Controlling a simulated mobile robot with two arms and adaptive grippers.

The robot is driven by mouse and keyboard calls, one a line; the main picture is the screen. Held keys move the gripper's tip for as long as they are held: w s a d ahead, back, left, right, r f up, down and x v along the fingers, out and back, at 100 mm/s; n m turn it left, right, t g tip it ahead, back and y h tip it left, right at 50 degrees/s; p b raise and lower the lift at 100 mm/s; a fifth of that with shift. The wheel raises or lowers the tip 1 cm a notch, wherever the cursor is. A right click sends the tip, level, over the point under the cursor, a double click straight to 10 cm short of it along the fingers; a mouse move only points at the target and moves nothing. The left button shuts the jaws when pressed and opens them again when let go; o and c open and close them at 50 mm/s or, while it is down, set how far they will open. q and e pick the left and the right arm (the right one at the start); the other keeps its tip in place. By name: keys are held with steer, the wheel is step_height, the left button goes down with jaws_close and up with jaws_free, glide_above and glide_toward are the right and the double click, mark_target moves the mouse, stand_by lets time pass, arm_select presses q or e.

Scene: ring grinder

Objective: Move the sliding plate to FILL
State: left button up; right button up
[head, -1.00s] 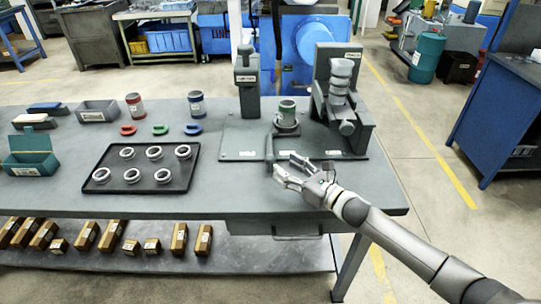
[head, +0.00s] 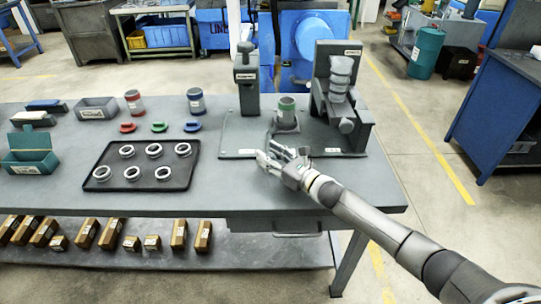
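The grey machine base (head: 232,140) lies on the right part of the bench, with small white labels along its front edge too small to read. A narrow upright piece, perhaps the plate's handle (head: 269,140), stands at the front edge. My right gripper (head: 268,153) is at that piece, fingers apart and pointing left. I cannot tell whether it touches the piece, whose lower part is hidden. My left gripper is out of view.
A dark post (head: 247,85) stands behind left, and a tall grinder unit (head: 340,95) stands right of the cup. A black tray (head: 147,178) with several metal rings lies left. Coloured rings and two jars stand behind it.

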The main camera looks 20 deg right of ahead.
jaws_close()
steer(key=shift+d, duration=0.1)
steer(key=s+d+b, duration=0.1)
steer(key=d+b, duration=0.1)
steer(key=d, duration=0.2)
steer(key=s+d+b, duration=0.1)
steer(key=d, duration=0.4)
steer(key=s+d+b, duration=0.2)
steer(key=d, duration=0.2)
steer(key=shift+d+f+b, duration=0.2)
steer(key=shift+f+b, duration=0.05)
steer(key=shift+b, duration=0.05)
steer(key=shift+s+d+r+b, duration=0.15)
steer(key=shift+d+b, duration=0.2)
steer(key=shift+d, duration=0.5)
jaws_free()
steer(key=o, duration=0.4)
steer(key=shift+s+d, duration=0.1)
steer(key=shift+d, duration=0.05)
